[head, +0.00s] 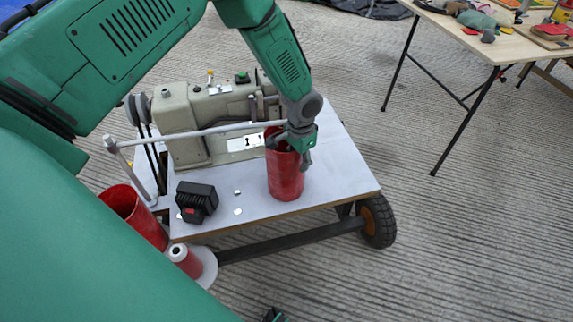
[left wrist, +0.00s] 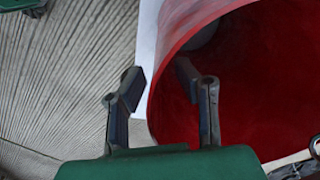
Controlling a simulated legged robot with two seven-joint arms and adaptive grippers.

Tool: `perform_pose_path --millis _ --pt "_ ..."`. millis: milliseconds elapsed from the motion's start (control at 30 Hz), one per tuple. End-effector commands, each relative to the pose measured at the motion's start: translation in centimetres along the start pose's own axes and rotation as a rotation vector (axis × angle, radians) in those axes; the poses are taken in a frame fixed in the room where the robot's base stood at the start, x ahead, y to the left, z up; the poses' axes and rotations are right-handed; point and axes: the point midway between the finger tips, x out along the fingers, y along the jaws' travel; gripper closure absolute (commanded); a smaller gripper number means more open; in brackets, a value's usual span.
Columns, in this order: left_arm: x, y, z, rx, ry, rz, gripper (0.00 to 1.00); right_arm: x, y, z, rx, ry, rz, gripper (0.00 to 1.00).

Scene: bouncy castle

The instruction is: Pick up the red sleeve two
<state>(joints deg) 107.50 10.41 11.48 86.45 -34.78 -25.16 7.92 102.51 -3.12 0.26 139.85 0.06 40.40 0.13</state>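A red sleeve (head: 285,179), an open-topped cylinder, stands upright on the light grey top of a wheeled cart (head: 335,170). My left gripper (head: 296,150) is at its upper rim, pointing down. In the left wrist view, the left gripper (left wrist: 165,95) is open, with one finger outside the red sleeve (left wrist: 240,60) and the other inside it. The wall passes between the fingers, with gaps showing. A second red sleeve (head: 133,213) leans at the cart's left side, partly hidden by my body. A small dark and green tip at the bottom edge may be my right gripper (head: 273,315).
A beige sewing machine (head: 200,120) stands behind the sleeve. A black battery-like block (head: 196,201) sits to its left. A smaller red roll (head: 185,261) is at the cart's front left. A wooden table (head: 500,45) with several items stands at upper right. The floor at right is clear.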

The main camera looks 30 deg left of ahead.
Motion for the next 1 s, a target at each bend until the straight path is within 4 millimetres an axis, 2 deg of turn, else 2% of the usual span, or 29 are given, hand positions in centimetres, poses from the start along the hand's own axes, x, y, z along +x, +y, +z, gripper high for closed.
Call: perform_pose_path --millis 33,67,100,133,533,733,1000 --pt "0.0 0.0 0.0 0.000 0.000 0.000 0.72 0.0 0.0 0.0 0.000 0.000 0.000 0.30" --pt "0.0 0.0 0.0 0.000 0.000 0.000 0.80 0.0 0.0 0.0 0.000 0.000 0.000 0.30" --pt "0.0 0.0 0.0 0.000 0.000 0.000 0.94 0.0 0.0 0.0 0.000 0.000 0.000 0.30" --pt "0.0 0.0 0.0 0.000 0.000 0.000 1.00 0.0 0.0 0.0 0.000 0.000 0.000 0.30" --pt "-0.2 0.0 0.0 0.001 0.000 0.000 1.00 -0.1 0.0 0.0 0.000 0.000 0.000 0.30" --pt "-1.7 0.0 -0.1 0.002 0.002 -0.001 1.00 -0.6 0.0 0.0 0.000 0.000 0.000 0.30" --pt "-1.7 4.4 1.8 0.008 -0.003 -0.001 1.00 -1.2 0.0 -0.1 0.000 0.000 0.000 0.30"
